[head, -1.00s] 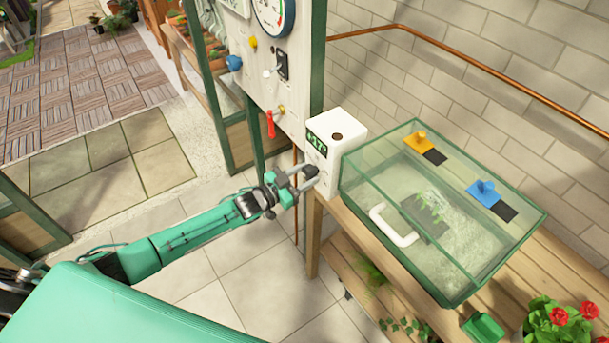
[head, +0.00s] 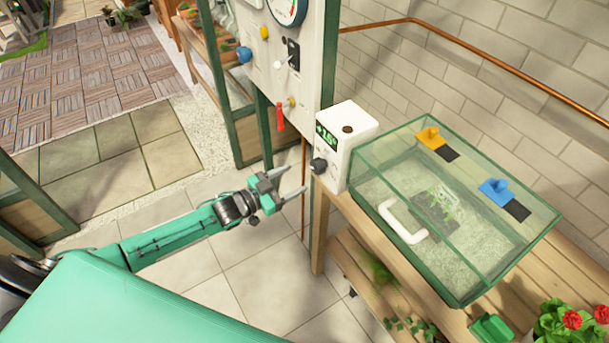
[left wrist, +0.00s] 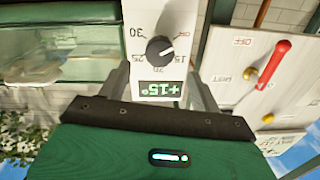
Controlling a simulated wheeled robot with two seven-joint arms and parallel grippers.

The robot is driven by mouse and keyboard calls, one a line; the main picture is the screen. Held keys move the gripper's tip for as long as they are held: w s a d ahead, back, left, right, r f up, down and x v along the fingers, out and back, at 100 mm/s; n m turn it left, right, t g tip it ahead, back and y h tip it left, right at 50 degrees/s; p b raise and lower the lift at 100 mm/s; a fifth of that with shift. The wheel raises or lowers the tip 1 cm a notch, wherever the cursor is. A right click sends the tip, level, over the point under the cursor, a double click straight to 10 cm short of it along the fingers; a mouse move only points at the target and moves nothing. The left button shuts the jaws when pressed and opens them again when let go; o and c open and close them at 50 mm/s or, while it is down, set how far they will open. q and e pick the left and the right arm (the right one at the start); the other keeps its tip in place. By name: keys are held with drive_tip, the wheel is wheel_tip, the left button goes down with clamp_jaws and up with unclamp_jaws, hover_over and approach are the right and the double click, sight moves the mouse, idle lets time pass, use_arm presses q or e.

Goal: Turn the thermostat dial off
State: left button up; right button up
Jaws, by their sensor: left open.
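The thermostat is a white box (head: 351,127) at the left end of the bench, with a green-lit display and a dark round dial (head: 319,166) on its front. The left wrist view shows the dial (left wrist: 160,49) close up, with a number scale and small red lettering at its upper right. The display (left wrist: 163,88) below it in that view reads +15°. My left gripper (head: 304,181) is open and empty, a little left of and below the dial, apart from it. In the left wrist view its fingers (left wrist: 158,72) flank the dial and display. My right gripper is not in view.
A glass-lidded tank (head: 455,210) with a white handle stands right of the thermostat. A panel (head: 275,65) with a red lever (head: 281,117), knobs and a gauge stands to the left.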

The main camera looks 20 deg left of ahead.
use_arm(q)
drive_tip(key=b+v, duration=0.1)
drive_tip(key=v, duration=0.5)
idle(0.5)
drive_tip(key=s+a+f+n+g+y, duration=0.1)
drive_tip(key=s+a+f+n+y, duration=0.15)
drive_tip(key=f, duration=0.85)
drive_tip(key=s+a+f+n+g+y, duration=0.1)
drive_tip(key=s+a+f+g+y, duration=0.2)
drive_tip(key=f, duration=0.8)
drive_tip(key=s+a+f+n+y, duration=0.2)
drive_tip(key=s+a+f+y, duration=0.15)
drive_tip(key=f, duration=0.65)
drive_tip(key=s+d+f+g+y, duration=0.1)
drive_tip(key=s+d+f+g, duration=0.25)
drive_tip(key=s+f, duration=1.05)
drive_tip(key=s+d+f+g, duration=0.2)
drive_tip(key=s, duration=0.6)
drive_tip(key=s+d+f+g, duration=0.2)
drive_tip(key=s+f, duration=0.1)
drive_tip(key=s, duration=0.5)
drive_tip(key=s+d+f+n+g, duration=0.1)
drive_tip(key=s+d+f+g, duration=0.1)
drive_tip(key=s, duration=0.6)
drive_tip(key=shift+d+f+y, duration=0.35)
drive_tip(key=shift+d+y, duration=0.05)
drive_tip(key=shift+d, duration=0.1)
